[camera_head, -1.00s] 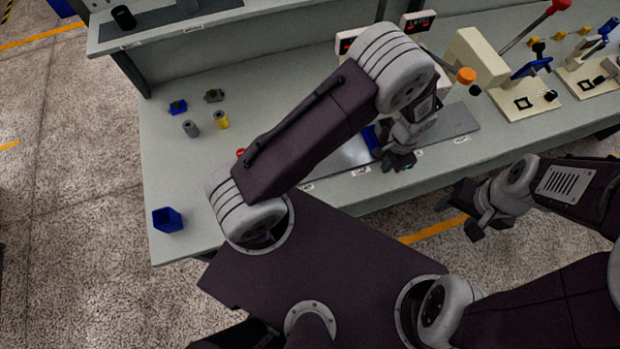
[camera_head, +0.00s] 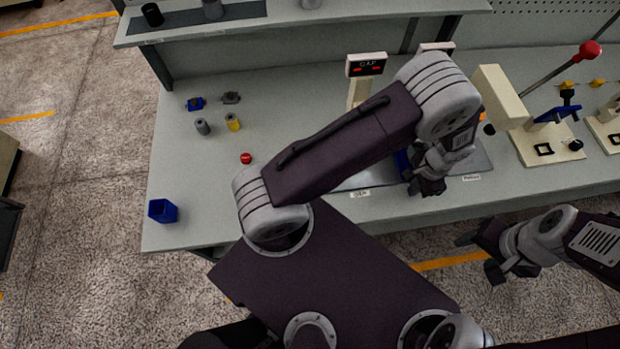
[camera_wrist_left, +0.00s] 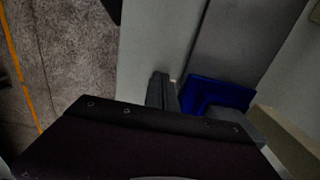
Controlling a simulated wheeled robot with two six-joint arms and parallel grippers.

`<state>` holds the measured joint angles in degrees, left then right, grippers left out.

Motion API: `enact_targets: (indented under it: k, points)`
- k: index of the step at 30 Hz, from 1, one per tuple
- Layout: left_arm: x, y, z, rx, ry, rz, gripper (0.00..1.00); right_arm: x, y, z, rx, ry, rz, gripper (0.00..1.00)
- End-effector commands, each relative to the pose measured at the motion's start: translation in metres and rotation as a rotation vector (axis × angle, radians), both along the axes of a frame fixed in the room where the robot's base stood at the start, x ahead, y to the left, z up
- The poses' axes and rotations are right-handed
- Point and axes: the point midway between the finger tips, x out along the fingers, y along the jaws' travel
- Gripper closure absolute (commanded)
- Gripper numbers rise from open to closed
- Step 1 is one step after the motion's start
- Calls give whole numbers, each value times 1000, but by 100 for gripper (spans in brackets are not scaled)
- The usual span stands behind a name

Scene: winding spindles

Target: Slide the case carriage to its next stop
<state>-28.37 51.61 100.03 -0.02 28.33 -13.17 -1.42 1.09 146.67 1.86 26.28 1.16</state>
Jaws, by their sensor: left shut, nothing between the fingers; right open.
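The case carriage, seen only as a blue part (camera_head: 403,163), sits on the flat grey track (camera_head: 352,181) near the bench's front edge. My left arm and gripper hide most of it. My left gripper (camera_head: 430,186) is shut and empty, low over the front edge, close beside the blue part. In the left wrist view, the blue part (camera_wrist_left: 218,92) lies just right of my gripper's dark fingers (camera_wrist_left: 163,88). I cannot tell whether they touch. My right gripper (camera_head: 480,256) is open and empty, in front of the bench over the floor.
White labels (camera_head: 360,194) line the front edge. A display stand (camera_head: 366,66) rises behind my left arm. A cream lever press (camera_head: 503,97) with a red knob stands to the right. A red button (camera_head: 246,158), small spools (camera_head: 233,122) and a blue bin (camera_head: 163,211) are at left.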

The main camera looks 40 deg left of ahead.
Motion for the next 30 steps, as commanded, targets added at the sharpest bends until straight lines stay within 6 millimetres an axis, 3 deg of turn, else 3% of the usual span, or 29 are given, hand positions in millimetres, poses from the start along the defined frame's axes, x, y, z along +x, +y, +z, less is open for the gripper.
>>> enact_targets:
  k: [10,25,30]
  points:
    - [-1,0,3,0,0,0,100,0,0,3,0,0,0,41]
    - [-6,6,65,-3,-4,1,100,0,0,56,0,0,0,41]
    - [-8,7,72,-1,-1,0,100,0,0,61,0,0,0,41]
